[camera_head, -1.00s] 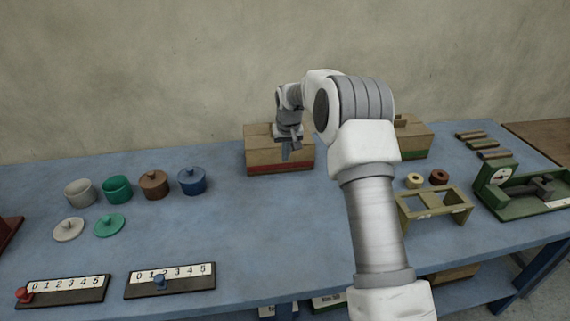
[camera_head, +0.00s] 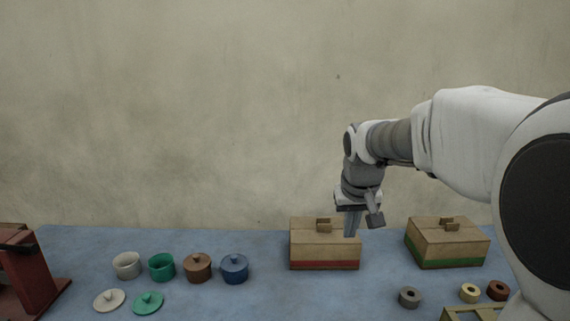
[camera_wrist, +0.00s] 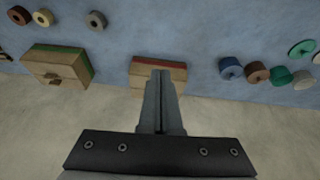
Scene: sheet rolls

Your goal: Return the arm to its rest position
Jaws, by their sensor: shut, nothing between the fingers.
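My gripper (camera_head: 351,224) is shut and empty. In the head view it points down in front of the red-striped wooden box (camera_head: 324,246), overlapping its right part in the picture. I cannot tell the gap between them. In the wrist view the closed fingers (camera_wrist: 160,85) cover part of the same box (camera_wrist: 143,72). My arm reaches in from the right side of the head view.
A green-striped box (camera_head: 448,243) stands to the right, with small rolls including a grey one (camera_head: 409,297) in front. A red stand (camera_head: 28,270) is far left.

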